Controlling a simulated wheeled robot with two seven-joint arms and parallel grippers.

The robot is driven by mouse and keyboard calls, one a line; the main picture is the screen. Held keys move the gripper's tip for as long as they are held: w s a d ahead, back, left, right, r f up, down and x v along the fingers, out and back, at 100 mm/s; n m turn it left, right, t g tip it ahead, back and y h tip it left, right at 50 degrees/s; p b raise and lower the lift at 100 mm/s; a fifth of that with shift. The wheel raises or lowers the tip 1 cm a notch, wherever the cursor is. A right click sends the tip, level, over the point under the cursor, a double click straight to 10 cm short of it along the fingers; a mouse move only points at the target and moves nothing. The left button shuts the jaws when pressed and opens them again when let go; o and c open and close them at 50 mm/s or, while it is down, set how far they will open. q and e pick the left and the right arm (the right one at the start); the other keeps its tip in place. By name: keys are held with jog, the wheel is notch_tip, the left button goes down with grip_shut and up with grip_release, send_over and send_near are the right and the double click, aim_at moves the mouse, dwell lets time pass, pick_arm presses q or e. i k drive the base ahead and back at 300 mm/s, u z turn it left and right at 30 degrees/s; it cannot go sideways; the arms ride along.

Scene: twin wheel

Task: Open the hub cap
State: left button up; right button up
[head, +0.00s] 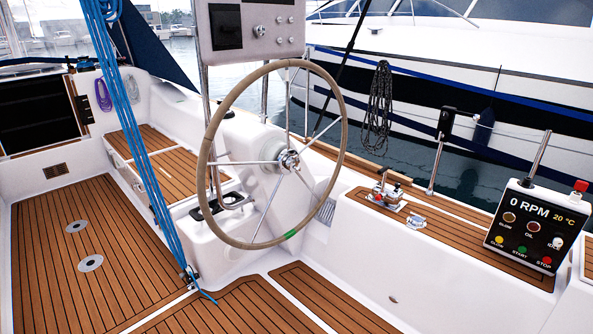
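The steering wheel (208,154) has a tan rim and thin metal spokes, and stands upright in the middle of the head view. A green mark (291,234) is on the lower part of its rim. The round metal hub cap (289,160) sits at the wheel's centre, where the spokes meet. It is too small to tell whether the cap is open or closed. Neither of my grippers shows in the head view.
A white pedestal (235,240) stands behind the wheel under an instrument panel (250,28). Blue ropes (135,120) hang at the left. An engine panel (527,228) reading 0 RPM is at the right. The teak deck (60,270) at the left is clear.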

aim_at(294, 166)
jog(key=i, duration=2.15)
